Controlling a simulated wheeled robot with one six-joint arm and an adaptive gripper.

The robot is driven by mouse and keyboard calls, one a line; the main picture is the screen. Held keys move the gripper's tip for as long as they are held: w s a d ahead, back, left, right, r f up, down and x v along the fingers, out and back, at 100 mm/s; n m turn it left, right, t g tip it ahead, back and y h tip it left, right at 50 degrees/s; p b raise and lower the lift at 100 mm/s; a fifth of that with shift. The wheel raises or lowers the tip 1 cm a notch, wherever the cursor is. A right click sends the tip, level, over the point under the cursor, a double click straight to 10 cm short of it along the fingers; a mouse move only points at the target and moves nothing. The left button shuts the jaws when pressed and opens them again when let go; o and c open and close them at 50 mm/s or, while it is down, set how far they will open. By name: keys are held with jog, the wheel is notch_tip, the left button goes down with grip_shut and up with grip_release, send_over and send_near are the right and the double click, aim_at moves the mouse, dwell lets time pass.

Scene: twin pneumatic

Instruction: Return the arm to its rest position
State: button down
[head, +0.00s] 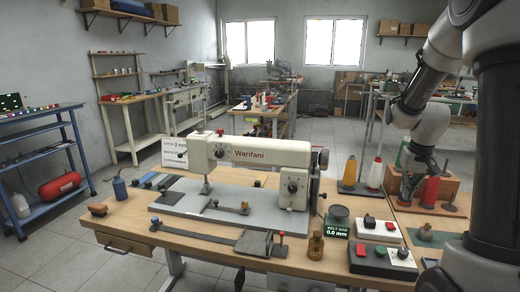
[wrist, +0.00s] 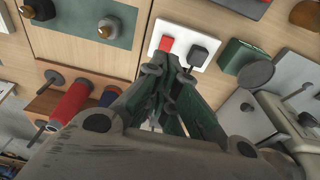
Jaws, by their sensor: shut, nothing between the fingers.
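My gripper (head: 406,197) hangs at the right of the head view, above the right part of the wooden table (head: 150,222), in front of the thread rack and partly over it. My arm comes down to it from the upper right. In the wrist view the fingers of my gripper (wrist: 172,68) are closed together with nothing held. They appear over the tabletop near a white switch plate (wrist: 187,34) with a red and a black switch, which also shows in the head view (head: 377,236). I cannot tell the exact height of the fingertips.
A white sewing machine (head: 245,152) stands mid-table. A green belt-sag box (head: 338,227), a brass bottle (head: 316,246) and a button box (head: 382,262) line the front. Open floor lies left.

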jog(key=s+a+r+n+t, duration=0.1)
jog(key=s+a+r, duration=0.3)
jog(key=s, duration=0.4)
jog(key=s+a+r+n+t, duration=0.1)
jog(key=s+a+r, duration=0.4)
jog(key=s, duration=0.2)
jog(key=s+a+r+n, duration=0.1)
jog(key=s+a+r, duration=0.4)
jog(key=s, duration=0.3)
jog(key=shift+s+n+t, duration=0.3)
jog(key=shift+s+t, duration=0.05)
jog(key=shift+t, duration=0.05)
